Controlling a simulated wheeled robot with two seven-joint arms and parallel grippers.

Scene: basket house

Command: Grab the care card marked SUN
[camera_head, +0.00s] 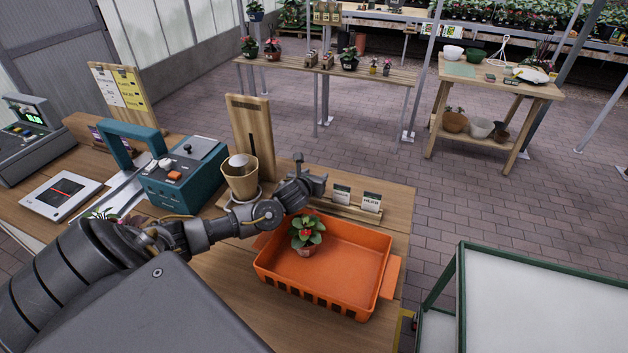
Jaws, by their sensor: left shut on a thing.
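Two small white care cards with dark tops, a left one (341,194) and a right one (372,202), stand upright in a low wooden holder (352,212) behind the orange crate. Their print is too small to read. My left gripper (318,183) is at the left end of the holder, beside the left card and apart from it. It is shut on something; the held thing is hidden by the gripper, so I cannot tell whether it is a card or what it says. My right gripper is out of view.
An orange crate (278,270) holds a red-flowered potted plant (307,233) just in front of the gripper. A tan pot (241,183) and an upright wooden board (252,130) stand left of it. A teal machine (185,177) is farther left. Bare tabletop (398,225) lies right of the cards.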

